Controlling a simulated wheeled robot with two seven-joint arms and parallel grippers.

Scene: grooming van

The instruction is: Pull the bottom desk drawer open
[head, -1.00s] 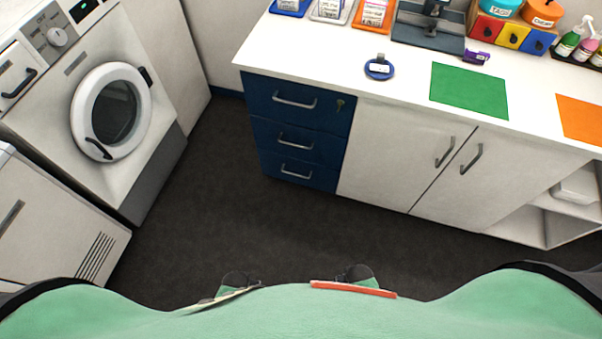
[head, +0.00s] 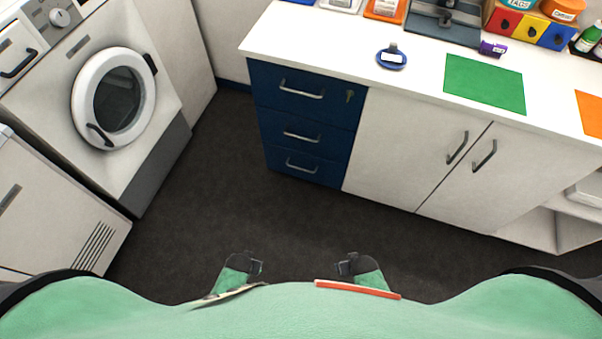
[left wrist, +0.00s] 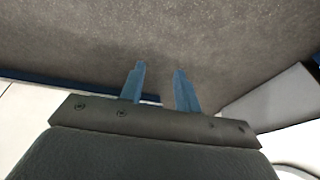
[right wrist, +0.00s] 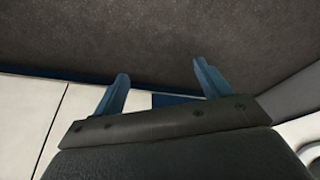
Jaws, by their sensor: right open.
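The bottom desk drawer (head: 304,168) is the lowest of three dark blue drawers under the white counter. It is shut, and its grey bar handle (head: 301,167) shows clearly. My left gripper (head: 258,267) and my right gripper (head: 343,267) are low in the head view, in front of my body and well apart from the drawers. In the left wrist view, the left gripper's blue fingers (left wrist: 158,82) are apart with nothing between them. In the right wrist view, the right gripper's fingers (right wrist: 160,78) are wide apart and empty.
A washing machine (head: 130,110) stands left of the drawers. White cupboard doors (head: 420,150) adjoin them on the right. The counter (head: 330,45) holds a green mat (head: 484,84) and a blue round item (head: 391,58). The dark floor (head: 240,205) before the drawers is clear.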

